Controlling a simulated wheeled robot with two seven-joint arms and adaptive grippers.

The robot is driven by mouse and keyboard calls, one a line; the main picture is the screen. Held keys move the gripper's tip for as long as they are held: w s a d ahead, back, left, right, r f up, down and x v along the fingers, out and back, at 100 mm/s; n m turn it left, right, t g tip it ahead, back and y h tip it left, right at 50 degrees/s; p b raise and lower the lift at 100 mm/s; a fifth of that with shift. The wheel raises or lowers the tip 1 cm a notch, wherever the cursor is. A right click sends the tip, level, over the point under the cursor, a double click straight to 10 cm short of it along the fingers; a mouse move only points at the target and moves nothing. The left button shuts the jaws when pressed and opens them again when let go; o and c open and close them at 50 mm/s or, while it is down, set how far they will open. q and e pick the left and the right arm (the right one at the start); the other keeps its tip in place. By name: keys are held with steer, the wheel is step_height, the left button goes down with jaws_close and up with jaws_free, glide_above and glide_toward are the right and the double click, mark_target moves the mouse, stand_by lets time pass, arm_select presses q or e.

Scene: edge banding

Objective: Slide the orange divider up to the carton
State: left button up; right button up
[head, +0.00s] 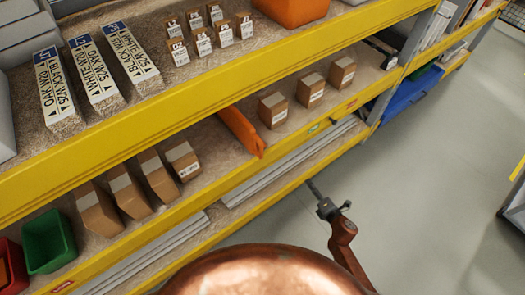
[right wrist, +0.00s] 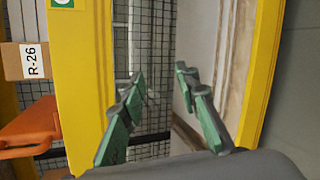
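The orange divider (head: 241,132) stands on the middle shelf between two groups of brown cartons. The nearest carton to its right (head: 273,112) is close, with a small gap. The nearest carton to its left (head: 183,161) is farther off. My right gripper (head: 316,192) is out in front of the shelves, below and right of the divider, touching nothing. In the right wrist view its green fingers (right wrist: 162,82) are apart and empty. That view also shows the divider's orange end (right wrist: 30,128) at the left edge, below a carton labelled R-26 (right wrist: 27,61). My left gripper is not in view.
Yellow shelf beams (head: 215,117) run along the shelf fronts. More cartons (head: 310,90) stand farther right. Green and red bins (head: 48,243) are at the lower left, and a blue bin (head: 410,94) is at the right. Grey floor in front of the racks is clear.

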steer(key=w+a+r+n+y, duration=0.1)
steer(key=a+r+n+y, duration=0.1)
steer(key=a+r+n, duration=0.45)
steer(key=w+a+r+n+y, duration=0.1)
steer(key=a+r+n+y, duration=0.2)
steer(key=r, duration=0.6)
steer(key=n+g+y+b, duration=0.1)
steer(key=n+y, duration=0.2)
steer(key=n, duration=0.7)
glide_toward(261, 151)
steer(key=x, duration=0.3)
steer(key=shift+m, duration=0.35)
steer(key=x, duration=0.4)
steer(key=f+x, duration=0.1)
steer(key=x, duration=0.2)
steer(key=shift+w+d, duration=0.2)
steer(key=shift+w, duration=0.05)
steer(key=shift+w+a, duration=0.2)
steer(key=shift+c, duration=0.4)
jaws_close()
